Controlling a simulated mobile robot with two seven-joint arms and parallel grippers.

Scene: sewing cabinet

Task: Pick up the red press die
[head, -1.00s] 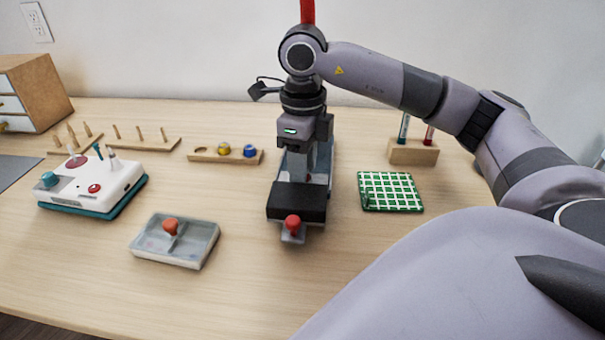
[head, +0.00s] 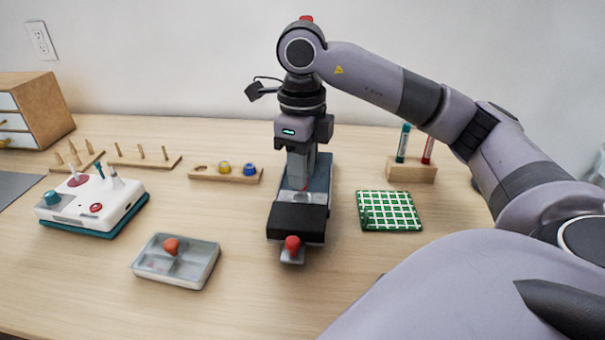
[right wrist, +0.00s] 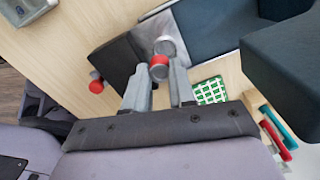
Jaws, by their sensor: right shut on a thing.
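My right gripper (head: 300,182) is over the middle of the dark hand press (head: 297,222) in the head view. In the right wrist view its two fingers (right wrist: 162,88) are shut on the red press die (right wrist: 158,66), a small red piece at the fingertips. A grey cylinder shows just beyond the die, and I cannot tell whether they touch. In the head view the die is mostly hidden by the gripper. My left gripper is not in view.
The press's red lever knob (head: 292,244) sticks out at its front. A grey tray (head: 205,262) with an orange-red piece stands to the left. A green gridded mat (head: 408,226) and a wooden tube rack (head: 411,173) are to the right. The front table is clear.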

